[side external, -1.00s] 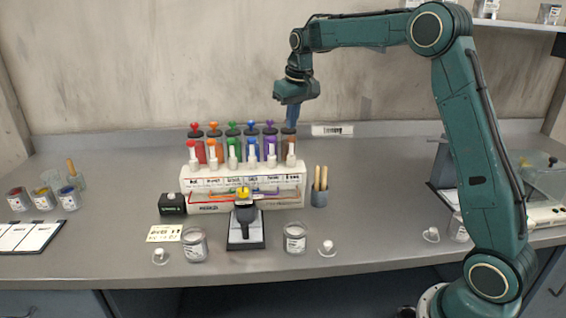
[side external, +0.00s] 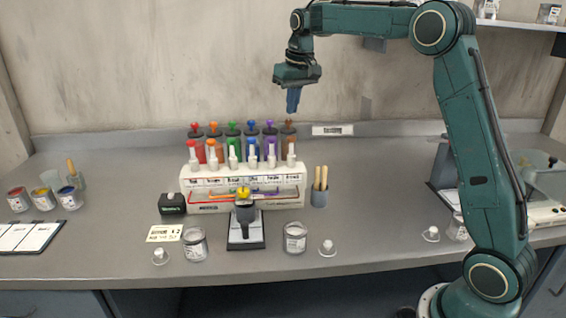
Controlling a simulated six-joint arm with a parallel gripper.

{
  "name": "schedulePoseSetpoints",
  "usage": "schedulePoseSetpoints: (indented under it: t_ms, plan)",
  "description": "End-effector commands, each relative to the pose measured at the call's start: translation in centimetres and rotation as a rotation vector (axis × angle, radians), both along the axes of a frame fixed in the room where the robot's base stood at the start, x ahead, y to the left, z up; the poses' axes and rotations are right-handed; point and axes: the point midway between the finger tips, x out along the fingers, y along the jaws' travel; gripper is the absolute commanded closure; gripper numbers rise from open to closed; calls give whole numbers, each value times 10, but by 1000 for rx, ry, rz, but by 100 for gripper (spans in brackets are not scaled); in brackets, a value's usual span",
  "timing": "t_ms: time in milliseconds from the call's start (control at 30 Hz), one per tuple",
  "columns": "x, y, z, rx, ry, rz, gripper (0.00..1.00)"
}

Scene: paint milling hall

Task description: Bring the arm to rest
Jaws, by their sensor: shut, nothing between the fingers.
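My gripper (side external: 293,108) hangs in the air with its fingers pointing down, above the right end of the bottle rack. It is shut and empty. The fingertips are a little above the brown-topped bottle (side external: 288,130) in the picture, apart from the rack as far as this view shows. My arm reaches in from the right, with its upper links high above the bench.
The white rack (side external: 243,182) holds several colour-topped bottles. A cup with wooden sticks (side external: 319,197), a black stand (side external: 246,232) and glass jars (side external: 295,238) stand around it. Paint cups (side external: 42,198) are at the left. The bench between rack and arm base is mostly clear.

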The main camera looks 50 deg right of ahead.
Motion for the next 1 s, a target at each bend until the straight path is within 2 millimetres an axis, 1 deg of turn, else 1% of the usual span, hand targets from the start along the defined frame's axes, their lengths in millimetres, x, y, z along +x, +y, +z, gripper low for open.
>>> schedulePoseSetpoints:
  t_ms: [167, 267, 367, 500, 700, 867, 1000]
  plan:
    - [-9, 7, 7, -3, -11, 9, 100]
    - [-20, 16, 14, -5, -20, 18, 100]
    - [-35, 27, 23, -9, -36, 33, 100]
    - [-63, 45, 35, -15, -61, 54, 100]
    - [-107, 70, 44, -21, -97, 89, 100]
    - [-144, 87, 46, -26, -126, 115, 100]
    - [-177, 100, 44, -29, -152, 138, 100]
